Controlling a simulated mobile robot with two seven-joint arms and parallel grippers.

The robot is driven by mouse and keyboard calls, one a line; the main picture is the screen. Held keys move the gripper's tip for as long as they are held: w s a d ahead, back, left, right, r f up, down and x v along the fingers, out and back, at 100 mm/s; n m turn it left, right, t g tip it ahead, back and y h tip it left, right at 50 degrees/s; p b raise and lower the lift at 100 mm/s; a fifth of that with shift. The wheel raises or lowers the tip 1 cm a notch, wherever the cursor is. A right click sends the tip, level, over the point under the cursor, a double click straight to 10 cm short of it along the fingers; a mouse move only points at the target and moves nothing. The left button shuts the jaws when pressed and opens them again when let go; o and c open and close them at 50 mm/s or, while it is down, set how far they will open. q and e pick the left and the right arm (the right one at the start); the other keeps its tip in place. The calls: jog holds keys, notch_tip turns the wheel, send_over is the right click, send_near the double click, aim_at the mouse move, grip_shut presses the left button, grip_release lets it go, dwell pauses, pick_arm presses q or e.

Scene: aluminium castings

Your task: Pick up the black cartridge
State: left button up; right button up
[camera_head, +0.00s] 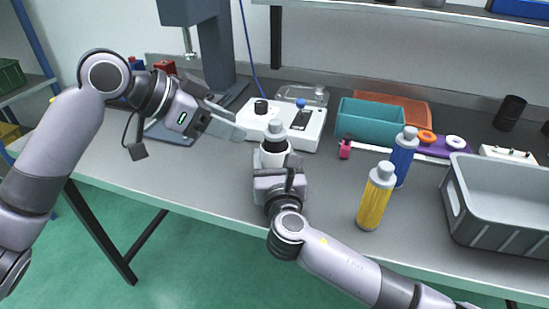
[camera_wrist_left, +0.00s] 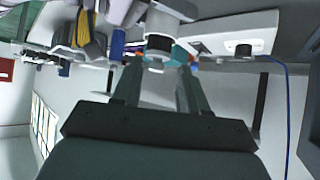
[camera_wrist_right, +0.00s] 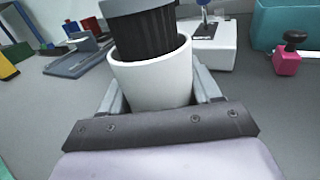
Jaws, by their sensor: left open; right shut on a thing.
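The black cartridge (camera_head: 274,146) with its grey cap stands in a white cup (camera_head: 275,160). Its ribbed black body (camera_wrist_right: 148,35) rises above the cup's rim in the right wrist view, and its lower part is hidden inside. My right gripper (camera_head: 277,172) is shut on the white cup, with a finger on each side. My left gripper (camera_head: 238,122) is open and empty, to the left of the cartridge's cap. In the left wrist view the cartridge (camera_wrist_left: 160,42) shows beyond and between the open fingertips, apart from them.
A yellow bottle (camera_head: 376,200) and a blue bottle (camera_head: 404,160) stand to the right, near a grey crate (camera_head: 500,215). A white device (camera_head: 305,128) and a teal bin (camera_head: 373,124) are behind. A small pink-red object (camera_head: 345,150) stands between. The table's left front is clear.

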pick_arm(q)
jog(key=shift+o, duration=1.3)
jog(key=n+t+y, duration=0.5)
jog(key=n+t, duration=0.3)
jog(key=n, duration=0.1)
send_near(274, 123)
jog(key=shift+n+y, duration=0.3)
jog(key=shift+x, duration=4.6)
jog(key=shift+d, duration=0.15)
grip_shut()
